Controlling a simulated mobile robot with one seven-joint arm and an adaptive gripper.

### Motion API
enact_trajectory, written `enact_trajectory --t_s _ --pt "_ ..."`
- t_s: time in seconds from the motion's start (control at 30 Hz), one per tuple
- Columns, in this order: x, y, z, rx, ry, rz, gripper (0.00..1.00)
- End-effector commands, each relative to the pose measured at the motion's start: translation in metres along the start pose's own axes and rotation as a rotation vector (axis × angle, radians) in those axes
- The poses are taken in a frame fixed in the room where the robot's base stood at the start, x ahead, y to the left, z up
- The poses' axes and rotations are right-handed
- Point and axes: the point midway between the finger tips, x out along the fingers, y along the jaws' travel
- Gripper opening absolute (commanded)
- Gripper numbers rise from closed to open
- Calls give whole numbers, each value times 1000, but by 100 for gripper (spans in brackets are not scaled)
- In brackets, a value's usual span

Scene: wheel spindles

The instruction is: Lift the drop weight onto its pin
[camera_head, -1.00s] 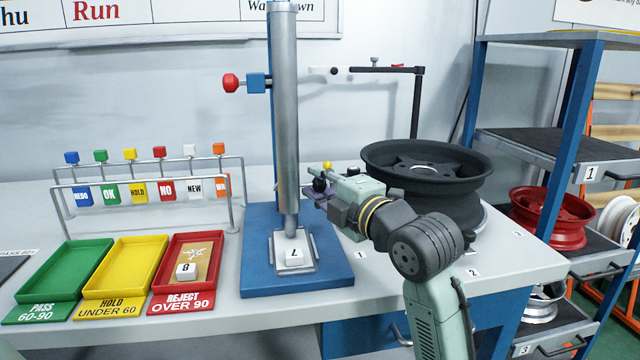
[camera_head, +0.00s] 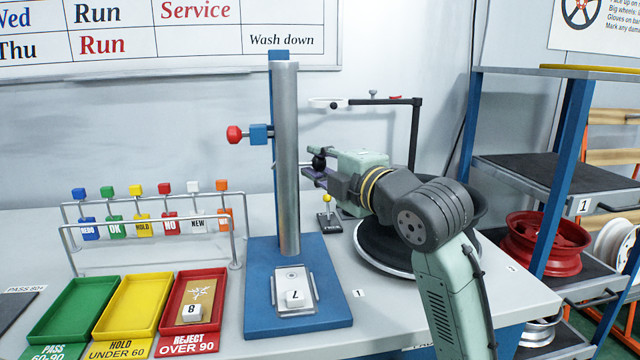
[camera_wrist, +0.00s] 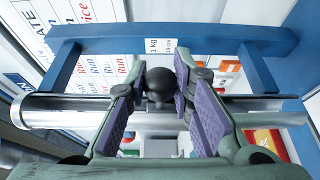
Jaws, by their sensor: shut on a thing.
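The drop tester has a tall silver tube (camera_head: 287,200) upright on a blue base (camera_head: 255,325). A pin with a red knob (camera_head: 234,134) sits in a blue block (camera_head: 260,134) on the tube's left side. My gripper (camera_head: 316,168) is at the tube's right side, lower than the pin, shut on the black ball knob (camera_head: 318,161) of the drop weight. In the wrist view the black knob (camera_wrist: 160,83) lies between the purple finger pads (camera_wrist: 161,118). The weight's body is hidden inside the tube. A white block marked 7 (camera_head: 296,299) lies on the plate below.
A yellow-topped lever (camera_head: 328,200) and a dark wheel (camera_head: 390,258) are right of the tube.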

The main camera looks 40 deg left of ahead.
Motion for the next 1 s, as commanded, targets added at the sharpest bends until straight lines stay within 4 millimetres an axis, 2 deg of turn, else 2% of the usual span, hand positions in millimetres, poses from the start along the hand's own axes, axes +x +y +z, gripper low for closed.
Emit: enact_trajectory --t_s 0.03,0.2,0.3,0.5,0.87,0.9,1.0 --pt "-1 25 1 -4 -3 6 0" --pt "-1 60 0 -3 -2 6 0" --pt "-1 74 0 -3 -2 6 0" --pt "0 87 1 -1 -2 6 0" --pt "-1 88 1 0 -2 6 0" --pt "-1 88 1 0 -2 6 22" --pt "-1 88 1 0 -2 6 29"
